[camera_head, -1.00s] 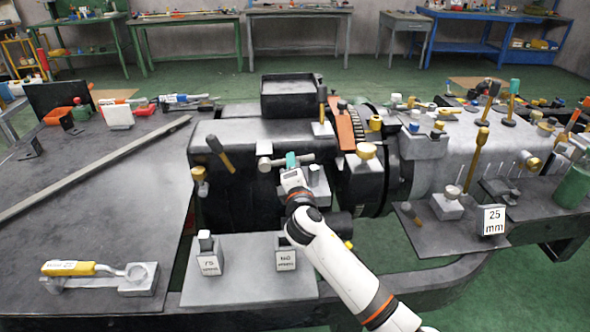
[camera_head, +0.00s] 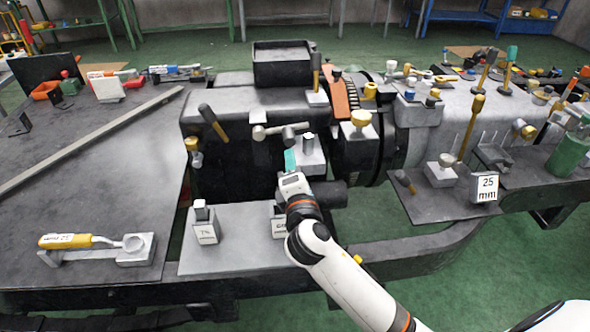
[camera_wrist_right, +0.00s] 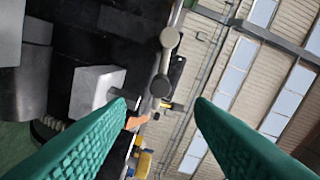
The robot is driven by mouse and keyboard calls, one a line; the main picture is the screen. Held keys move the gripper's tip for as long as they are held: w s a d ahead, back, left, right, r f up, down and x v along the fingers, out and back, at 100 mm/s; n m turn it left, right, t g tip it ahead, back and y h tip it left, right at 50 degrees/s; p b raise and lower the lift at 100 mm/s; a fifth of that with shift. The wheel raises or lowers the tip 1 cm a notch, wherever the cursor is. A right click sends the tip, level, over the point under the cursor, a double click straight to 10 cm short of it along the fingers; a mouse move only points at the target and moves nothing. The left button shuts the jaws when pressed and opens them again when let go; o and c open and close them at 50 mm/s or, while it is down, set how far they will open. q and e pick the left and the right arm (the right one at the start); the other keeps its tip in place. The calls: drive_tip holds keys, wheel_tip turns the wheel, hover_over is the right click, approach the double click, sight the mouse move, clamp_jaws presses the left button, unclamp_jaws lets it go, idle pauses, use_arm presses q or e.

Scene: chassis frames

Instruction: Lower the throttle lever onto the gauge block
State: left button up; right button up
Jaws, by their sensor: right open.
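The likely throttle lever is a grey bar with rounded ends (camera_head: 280,130) on the front of the dark machine; it also shows ahead of the fingers in the right wrist view (camera_wrist_right: 163,65). My right gripper (camera_head: 291,160) is just below and nearer than the bar in the head view. Its teal fingers are open and empty in the wrist view (camera_wrist_right: 160,106). A pale grey block (camera_head: 309,158) stands just right of the gripper; I cannot tell whether it is the gauge block. Another block, marked 25 mm (camera_head: 485,187), stands on the right shelf. My left gripper is out of view.
A grey plate (camera_head: 240,255) carries a labelled block (camera_head: 205,225) and another labelled block (camera_head: 278,226), partly hidden by my right arm. A yellow-handled tool (camera_head: 66,241) lies on the left table. The machine top is crowded with several knobs and levers.

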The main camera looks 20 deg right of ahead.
drive_tip(key=shift+s+a, duration=0.1)
drive_tip(key=shift+s, duration=0.1)
drive_tip(key=shift+c, duration=0.2)
